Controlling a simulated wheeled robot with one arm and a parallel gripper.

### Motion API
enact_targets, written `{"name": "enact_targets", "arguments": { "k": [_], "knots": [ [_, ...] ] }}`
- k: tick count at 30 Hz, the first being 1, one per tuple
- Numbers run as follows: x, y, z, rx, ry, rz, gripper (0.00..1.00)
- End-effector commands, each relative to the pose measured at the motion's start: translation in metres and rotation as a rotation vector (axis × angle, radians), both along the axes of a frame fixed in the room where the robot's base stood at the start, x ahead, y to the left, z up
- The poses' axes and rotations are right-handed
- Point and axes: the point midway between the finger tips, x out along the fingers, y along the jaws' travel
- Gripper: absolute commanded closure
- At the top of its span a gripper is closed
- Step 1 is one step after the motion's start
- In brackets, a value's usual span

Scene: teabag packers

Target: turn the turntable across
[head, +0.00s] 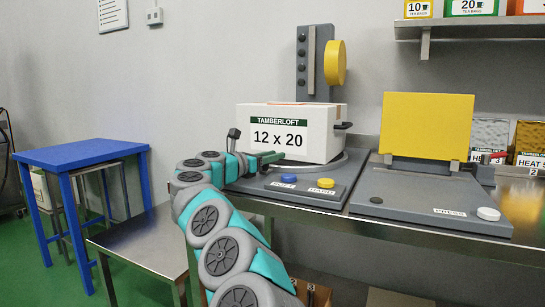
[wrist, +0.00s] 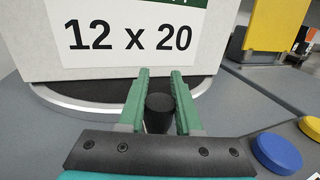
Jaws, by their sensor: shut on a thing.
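The turntable (head: 352,163) is a round grey disc with a pale rim on a grey base. A white carton (head: 320,135) marked "12 x 20" stands upright on it. The disc's rim also shows in the wrist view (wrist: 60,103). My gripper (head: 268,158) is at the front left of the turntable. In the wrist view its green fingers (wrist: 160,80) are shut on a black upright handle (wrist: 159,112), just in front of the carton. Black handles stick out at the carton's left (head: 233,140) and right (head: 343,125). The gripped handle is hidden in the head view.
A blue button (head: 288,179) and a yellow button (head: 325,183) sit on the base's front. A press with a yellow plate (head: 427,125) stands to the right. A grey post with a yellow disc (head: 336,62) rises behind the carton. A blue table (head: 80,152) is at left.

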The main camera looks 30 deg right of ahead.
Motion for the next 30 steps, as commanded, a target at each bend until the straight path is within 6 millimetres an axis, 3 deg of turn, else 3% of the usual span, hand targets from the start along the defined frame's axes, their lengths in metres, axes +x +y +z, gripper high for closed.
{"name": "enact_targets", "arguments": {
  "k": [25,30],
  "knots": [
    [0.0002,0.0004,0.0002,-0.001,0.000,0.002,1.00],
    [-0.0072,-0.0075,-0.0047,0.002,-0.002,0.001,1.00]
  ]
}}
